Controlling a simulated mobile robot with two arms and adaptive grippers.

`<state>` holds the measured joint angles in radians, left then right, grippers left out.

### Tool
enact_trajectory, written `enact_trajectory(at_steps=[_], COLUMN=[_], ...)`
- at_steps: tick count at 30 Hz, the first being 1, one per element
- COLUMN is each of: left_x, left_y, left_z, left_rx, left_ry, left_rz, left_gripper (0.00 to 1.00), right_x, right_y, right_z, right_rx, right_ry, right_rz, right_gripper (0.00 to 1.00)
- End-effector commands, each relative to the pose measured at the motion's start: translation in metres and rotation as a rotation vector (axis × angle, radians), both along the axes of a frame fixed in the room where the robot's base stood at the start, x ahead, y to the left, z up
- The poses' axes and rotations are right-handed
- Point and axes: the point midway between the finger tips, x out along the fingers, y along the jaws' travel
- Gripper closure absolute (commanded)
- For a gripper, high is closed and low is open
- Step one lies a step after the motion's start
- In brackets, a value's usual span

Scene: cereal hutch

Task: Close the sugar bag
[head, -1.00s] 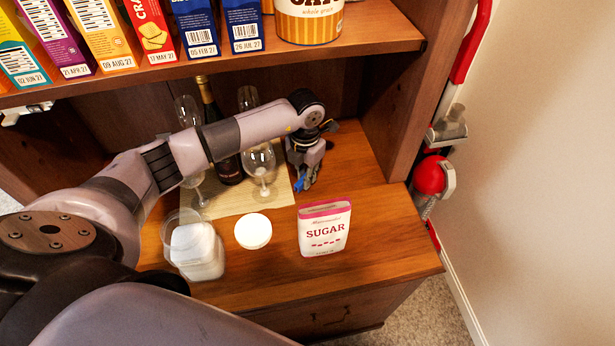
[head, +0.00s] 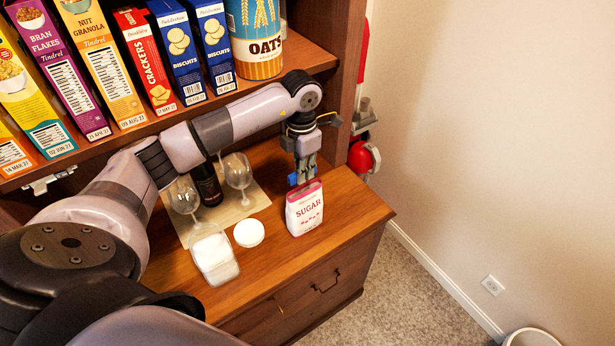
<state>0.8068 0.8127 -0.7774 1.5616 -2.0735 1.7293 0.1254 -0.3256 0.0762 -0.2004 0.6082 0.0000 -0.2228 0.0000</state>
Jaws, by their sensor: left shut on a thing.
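The sugar bag (head: 305,213), white with a pink top band and red "SUGAR" lettering, stands upright on the wooden counter at its right part. My left gripper (head: 303,174) is over the back of the bag's top, pointing down. It is shut on a small blue thing, which looks like a clip (head: 293,180). The blue clip is close to the bag's top edge; I cannot tell whether it touches the bag. The gripper partly hides the clip. My right gripper is not in view.
A clear container with white contents (head: 214,258) and a round white lid (head: 249,233) stand left of the bag. Wine glasses (head: 238,172) and a dark bottle (head: 207,185) stand behind on a mat. The shelf (head: 180,118) with several boxes is above.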

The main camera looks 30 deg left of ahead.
Motion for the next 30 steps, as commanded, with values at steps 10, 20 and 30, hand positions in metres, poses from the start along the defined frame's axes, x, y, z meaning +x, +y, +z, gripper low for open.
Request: enact_trajectory(at_steps=[10, 20, 30], left_x=[-0.001, 0.000, 0.000], left_y=[0.002, 0.002, 0.002], left_z=[-0.004, -0.024, -0.023], left_rx=[0.000, 0.001, 0.000], left_ry=[0.001, 0.000, 0.000], left_rz=[-0.008, -0.007, -0.007], left_gripper=[1.00, 1.00, 1.00], right_x=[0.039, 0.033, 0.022], right_y=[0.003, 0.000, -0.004], right_z=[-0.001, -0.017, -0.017], right_rx=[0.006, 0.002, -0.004], right_ry=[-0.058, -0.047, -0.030], right_rz=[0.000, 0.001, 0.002], right_gripper=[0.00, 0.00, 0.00])
